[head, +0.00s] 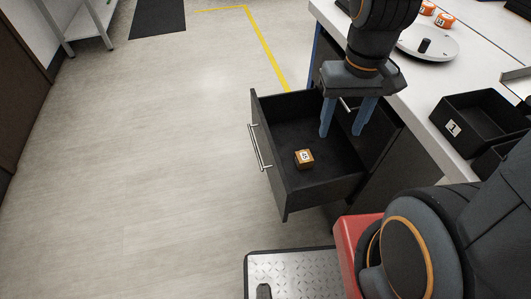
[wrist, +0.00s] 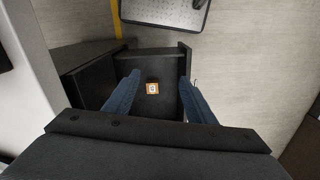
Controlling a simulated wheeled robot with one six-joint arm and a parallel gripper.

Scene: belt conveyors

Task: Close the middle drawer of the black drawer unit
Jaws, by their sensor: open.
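The black drawer unit (head: 385,190) stands under the white table. One drawer (head: 322,187) is pulled far out to the left; its level in the stack is hard to tell. Its front carries a silver bar handle (head: 258,148). A small orange-brown block (head: 304,158) with a white label lies on the drawer floor; the block also shows in the wrist view (wrist: 152,88). My gripper (head: 341,131) is open and empty, fingers pointing down over the drawer's rear part. In the wrist view the fingers (wrist: 158,82) appear on either side of the block, apart from it.
The white tabletop (head: 410,90) holds a round white plate (head: 428,43), orange labelled pieces (head: 444,20) and a black bin (head: 480,118). My base's metal plate is at the bottom. The floor left of the drawer is clear, with a yellow line (head: 265,45) and dark mat (head: 158,17) beyond.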

